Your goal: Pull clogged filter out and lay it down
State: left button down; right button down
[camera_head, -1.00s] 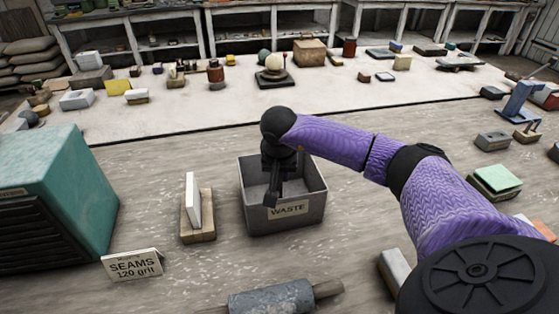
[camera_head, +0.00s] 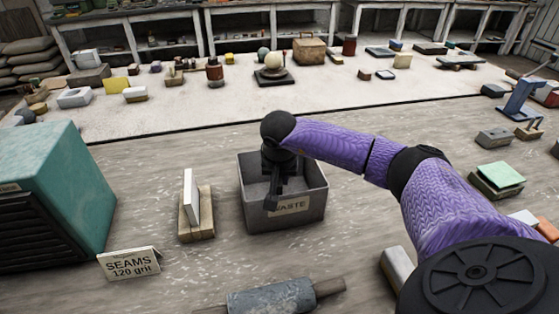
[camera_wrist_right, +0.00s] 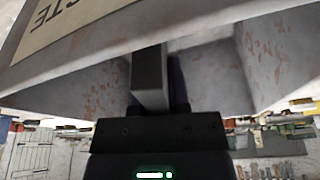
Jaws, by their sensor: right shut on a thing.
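My right gripper (camera_head: 271,201) points down at the near left part of the grey bin marked WASTE (camera_head: 313,210). Its fingertips overlap the bin's near wall and the first letter of the label. In the right wrist view the fingers (camera_wrist_right: 160,80) are close together, with their tips at the near wall. The bin (camera_wrist_right: 200,30) spreads around them there. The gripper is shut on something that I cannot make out. No clogged filter can be identified. A teal box with dark slats (camera_head: 62,190) stands at the left. My left gripper is not in view.
A white panel (camera_head: 190,197) stands upright in a wooden block left of the bin. A sign reading SEAMS 120 grit (camera_head: 128,264) and a grey roller (camera_head: 272,298) lie nearer. The tabletop between panel and roller is clear. Spheres and blocks stand farther back.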

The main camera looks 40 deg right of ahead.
jog(key=shift+f, duration=0.3)
jog(key=c, duration=0.5)
grip_release()
jog(key=shift+c, duration=0.2)
jog(key=shift+r, duration=0.45)
notch_tip(320, 180, up, 3)
jog(key=p, duration=0.2)
jog(key=shift+r+p, duration=0.15)
jog(key=shift+p, duration=0.25)
